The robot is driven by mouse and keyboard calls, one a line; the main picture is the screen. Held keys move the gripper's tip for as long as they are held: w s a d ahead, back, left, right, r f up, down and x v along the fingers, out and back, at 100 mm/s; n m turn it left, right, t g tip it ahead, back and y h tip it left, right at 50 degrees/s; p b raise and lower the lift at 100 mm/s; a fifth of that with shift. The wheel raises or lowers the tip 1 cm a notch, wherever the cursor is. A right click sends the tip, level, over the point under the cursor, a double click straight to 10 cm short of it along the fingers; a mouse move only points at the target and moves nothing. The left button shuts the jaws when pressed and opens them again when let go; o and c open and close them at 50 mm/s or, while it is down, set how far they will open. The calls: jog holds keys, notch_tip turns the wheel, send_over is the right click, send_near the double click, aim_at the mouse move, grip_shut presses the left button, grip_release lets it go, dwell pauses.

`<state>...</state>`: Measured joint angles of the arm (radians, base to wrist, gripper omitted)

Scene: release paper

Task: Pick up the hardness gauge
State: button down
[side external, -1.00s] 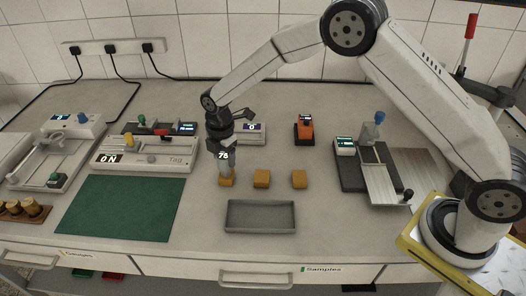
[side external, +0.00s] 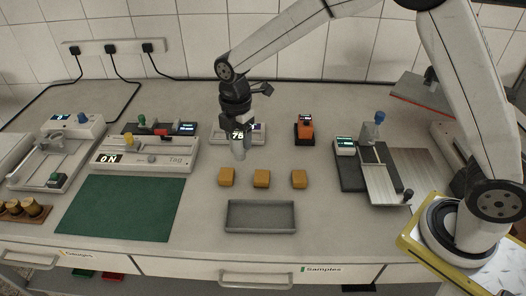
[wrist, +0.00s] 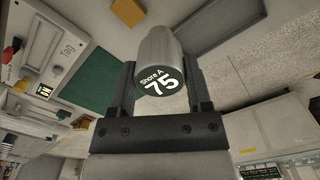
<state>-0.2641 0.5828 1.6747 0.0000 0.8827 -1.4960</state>
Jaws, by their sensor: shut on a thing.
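The hardness gauge (side external: 238,149) is a grey metal cylinder with a dark end face marked "Shore A 75". In the side view it is upright, behind and above the left of three orange-brown blocks (side external: 227,177), apart from it. My gripper (side external: 237,124) is shut on its upper part. In the wrist view the two dark fingers of the gripper (wrist: 160,84) stand either side of the gauge (wrist: 158,48), with the label facing the camera. The gripper partly hides a device with a small display (side external: 256,140) behind it.
A grey tray (side external: 261,230) lies in front of the blocks. A green mat (side external: 118,207) is on the left, with white instruments (side external: 150,167) behind it. Bare bench lies between.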

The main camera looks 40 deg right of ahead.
jog(key=s+d+r, duration=0.1)
jog(key=s+r, duration=0.2)
jog(key=s, duration=0.5)
jog(key=shift+s+d+r, duration=0.15)
jog(key=shift+d+r, duration=0.2)
jog(key=shift+d, duration=0.05)
jog(key=c, duration=0.7)
grip_release()
jog(key=c, duration=0.5)
jog(key=d+f, duration=0.2)
jog(key=d, duration=0.1)
jog(key=d+f, duration=0.2)
jog(key=d, duration=0.2)
jog(key=d+f, duration=0.3)
jog(key=d, duration=0.1)
jog(key=shift+s+d, duration=0.2)
jog(key=shift+s, duration=0.2)
